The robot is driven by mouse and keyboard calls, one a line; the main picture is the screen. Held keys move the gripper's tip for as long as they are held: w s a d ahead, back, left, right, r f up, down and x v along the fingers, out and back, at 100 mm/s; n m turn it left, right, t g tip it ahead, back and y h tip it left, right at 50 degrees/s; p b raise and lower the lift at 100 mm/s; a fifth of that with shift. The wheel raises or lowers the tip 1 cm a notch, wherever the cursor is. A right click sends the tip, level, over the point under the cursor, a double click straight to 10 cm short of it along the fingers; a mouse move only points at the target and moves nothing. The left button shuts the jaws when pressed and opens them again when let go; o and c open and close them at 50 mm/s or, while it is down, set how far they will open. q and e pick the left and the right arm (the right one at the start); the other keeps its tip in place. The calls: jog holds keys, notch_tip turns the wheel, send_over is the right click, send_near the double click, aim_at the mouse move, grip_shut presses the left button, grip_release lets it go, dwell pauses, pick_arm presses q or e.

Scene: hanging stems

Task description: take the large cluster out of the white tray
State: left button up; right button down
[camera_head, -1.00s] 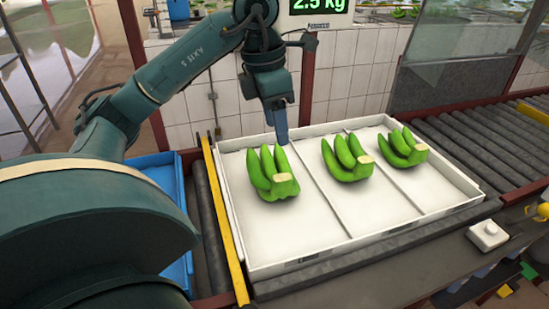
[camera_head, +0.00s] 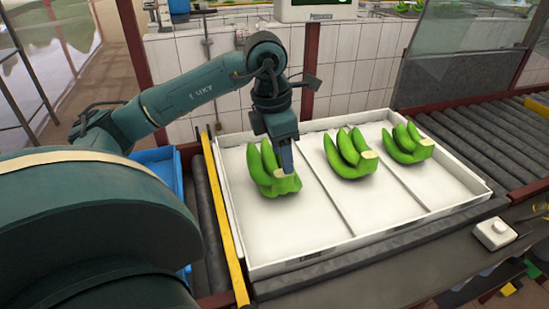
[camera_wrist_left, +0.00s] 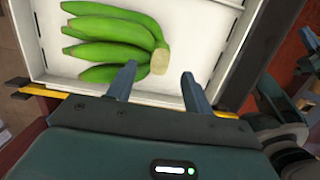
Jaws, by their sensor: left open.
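The white tray (camera_head: 300,252) has three compartments with one green banana cluster in each. The left cluster (camera_head: 265,170) looks the largest, though the sizes are close; the middle cluster (camera_head: 348,155) and right cluster (camera_head: 406,143) lie apart from it. My left gripper (camera_head: 287,163) points down at the crown end of the left cluster and hides part of it. In the left wrist view, this cluster (camera_wrist_left: 112,38) has its pale crown between the tips of my open left gripper (camera_wrist_left: 159,72). I cannot tell whether the fingers touch it. My right gripper is not in view.
A blue crate (camera_head: 158,163) stands left of the tray, past a yellow rail (camera_head: 225,220). A roller conveyor (camera_head: 480,145) runs at the right. A tiled wall with a scale display is behind. A small white box (camera_head: 492,234) sits at front right.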

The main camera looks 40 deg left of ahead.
aim_at(273, 165)
pick_arm(q)
notch_tip(273, 165, down, 4)
jog(key=shift+w+d+r, duration=0.1)
jog(key=shift+r, duration=0.05)
